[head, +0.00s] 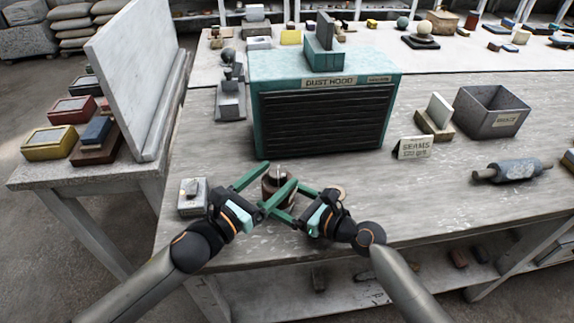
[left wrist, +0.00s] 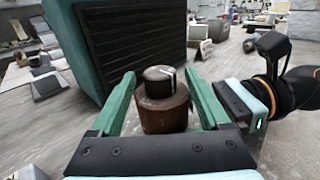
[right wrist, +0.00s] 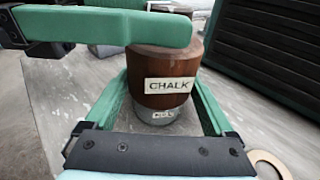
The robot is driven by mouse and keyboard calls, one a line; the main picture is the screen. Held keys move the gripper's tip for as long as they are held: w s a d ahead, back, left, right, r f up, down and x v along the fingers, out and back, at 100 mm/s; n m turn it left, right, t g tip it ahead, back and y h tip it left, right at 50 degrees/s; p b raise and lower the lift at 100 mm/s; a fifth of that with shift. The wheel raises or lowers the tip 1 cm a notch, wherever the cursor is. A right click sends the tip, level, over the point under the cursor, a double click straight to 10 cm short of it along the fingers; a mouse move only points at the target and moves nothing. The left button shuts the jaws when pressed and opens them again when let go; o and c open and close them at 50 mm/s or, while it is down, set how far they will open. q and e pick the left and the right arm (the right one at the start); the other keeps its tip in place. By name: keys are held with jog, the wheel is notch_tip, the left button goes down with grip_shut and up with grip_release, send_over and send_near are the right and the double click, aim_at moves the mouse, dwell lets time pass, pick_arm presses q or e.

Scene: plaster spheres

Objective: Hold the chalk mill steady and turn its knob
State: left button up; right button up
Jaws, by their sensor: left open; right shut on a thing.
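The chalk mill stands upright on the bench below the dust hood. Its brown body (right wrist: 165,70) has a CHALK label and a grey lower part in the right wrist view. Its dark knob (left wrist: 158,80) with a pale stripe is on top in the left wrist view. My right gripper (right wrist: 160,85) is shut on the mill body, one finger on each side. My left gripper (left wrist: 160,72) is open, its fingers apart on either side of the knob with gaps. In the head view the left gripper's fingers partly hide the mill (head: 268,190).
The teal dust hood (head: 322,110) stands close behind the mill. A small grey box (head: 193,197) is left of it, and a flat tan ring (right wrist: 268,162) lies beside my right gripper. A SEAMS card (head: 414,148) and a grey bin (head: 490,112) stand to the right.

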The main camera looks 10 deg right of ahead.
aim_at(284, 169)
pick_arm(q)
jog(key=shift+x, duration=2.35)
grip_shut()
